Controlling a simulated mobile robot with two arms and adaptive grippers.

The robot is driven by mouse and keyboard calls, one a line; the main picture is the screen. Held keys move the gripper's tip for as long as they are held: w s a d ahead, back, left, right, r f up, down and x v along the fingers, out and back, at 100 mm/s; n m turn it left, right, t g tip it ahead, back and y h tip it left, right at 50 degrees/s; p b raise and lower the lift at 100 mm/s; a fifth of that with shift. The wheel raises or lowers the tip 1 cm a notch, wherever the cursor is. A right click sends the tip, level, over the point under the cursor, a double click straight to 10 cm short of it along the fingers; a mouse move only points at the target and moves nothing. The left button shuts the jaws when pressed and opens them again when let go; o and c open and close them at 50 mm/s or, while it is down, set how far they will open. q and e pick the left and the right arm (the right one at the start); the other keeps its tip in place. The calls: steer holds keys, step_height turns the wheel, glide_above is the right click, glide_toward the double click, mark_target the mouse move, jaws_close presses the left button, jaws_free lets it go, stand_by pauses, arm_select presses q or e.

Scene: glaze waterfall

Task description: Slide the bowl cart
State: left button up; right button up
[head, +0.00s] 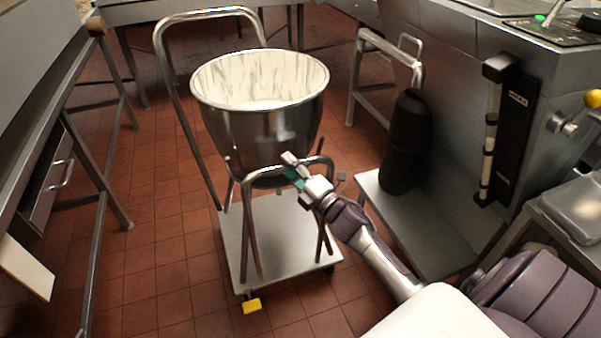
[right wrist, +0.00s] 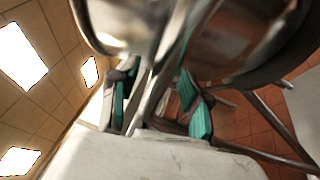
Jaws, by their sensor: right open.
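The bowl cart (head: 265,235) stands on the tiled floor in the middle of the head view. It has a flat metal base, a tall tube handle (head: 178,92) at the back left and a lower tube rail (head: 248,225) at the front. A large steel bowl (head: 262,128) sits upright in it. My right gripper (head: 293,168) is at the top of the front rail, just below the bowl. In the right wrist view its teal-padded fingers (right wrist: 155,95) are apart, with a metal tube between them. Contact with the tube cannot be told. My left gripper is not in view.
A steel counter (head: 60,120) with legs stands at the left. At the right are a dark cylinder (head: 407,140) on a low metal platform (head: 425,225) and a steel unit (head: 450,100). Yellow pedal (head: 251,306) lies at the cart's front. Floor (head: 165,270) left of the cart is clear.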

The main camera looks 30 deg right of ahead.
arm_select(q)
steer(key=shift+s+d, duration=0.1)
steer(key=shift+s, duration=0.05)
arm_select(e)
steer(key=v, duration=1.1)
steer(key=shift+s, duration=0.25)
steer(key=shift+d, duration=0.1)
